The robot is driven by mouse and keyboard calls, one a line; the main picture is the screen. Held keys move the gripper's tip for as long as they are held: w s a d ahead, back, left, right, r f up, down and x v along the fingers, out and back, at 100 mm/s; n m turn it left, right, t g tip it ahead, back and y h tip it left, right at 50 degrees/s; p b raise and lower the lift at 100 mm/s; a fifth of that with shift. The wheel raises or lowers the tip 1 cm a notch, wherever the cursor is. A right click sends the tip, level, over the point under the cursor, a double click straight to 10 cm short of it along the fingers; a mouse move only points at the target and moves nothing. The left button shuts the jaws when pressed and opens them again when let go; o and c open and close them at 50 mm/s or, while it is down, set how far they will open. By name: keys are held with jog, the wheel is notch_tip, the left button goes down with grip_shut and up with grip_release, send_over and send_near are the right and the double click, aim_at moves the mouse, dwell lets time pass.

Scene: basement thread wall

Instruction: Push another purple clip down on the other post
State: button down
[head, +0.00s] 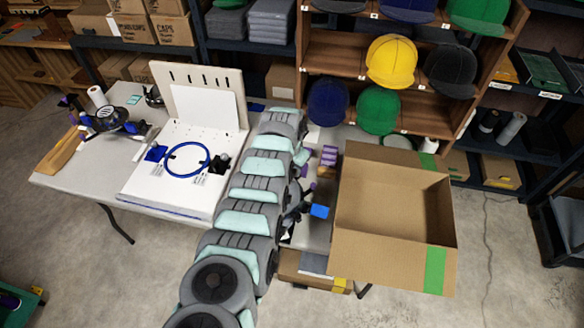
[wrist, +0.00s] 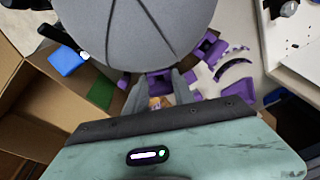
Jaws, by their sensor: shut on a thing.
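In the wrist view, the two grey fingers of my gripper (wrist: 160,88) are closed in toward a purple clip (wrist: 158,80) at the lower edge of a large grey cap-like dome (wrist: 150,30). The dome hides the tips and whatever is under it, so I cannot see the post or whether the clip touches it. Another purple clip (wrist: 209,46) shows at the dome's right side. In the head view, my arm hides the gripper, the held clip and the post.
Loose purple pieces (wrist: 235,70) lie right of the gripper in the wrist view. An open cardboard box (head: 390,262) stands at the right of the table. A white board with a blue ring (head: 188,160) lies left of my arm. A small blue block (head: 319,211) is near the box.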

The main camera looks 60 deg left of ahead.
jog(key=shift+a+f+b, duration=0.1)
jog(key=shift+f+b, duration=0.4)
jog(key=shift+r, duration=0.1)
jog(key=c, duration=1)
grip_release()
jog(key=shift+o, duration=0.2)
jog(key=shift+r, duration=0.15)
jog(key=shift+r+p, duration=0.6)
jog(key=shift+r, duration=0.05)
jog(key=shift+s+d+r+p, duration=0.1)
jog(key=shift+d+r+p, duration=0.15)
jog(key=shift+r+p, duration=0.45)
notch_tip(320, 180, up, 8)
jog(key=d, duration=0.1)
jog(key=shift+s+f+b, duration=0.15)
jog(key=shift+s+b, duration=0.15)
jog(key=shift+s, duration=0.15)
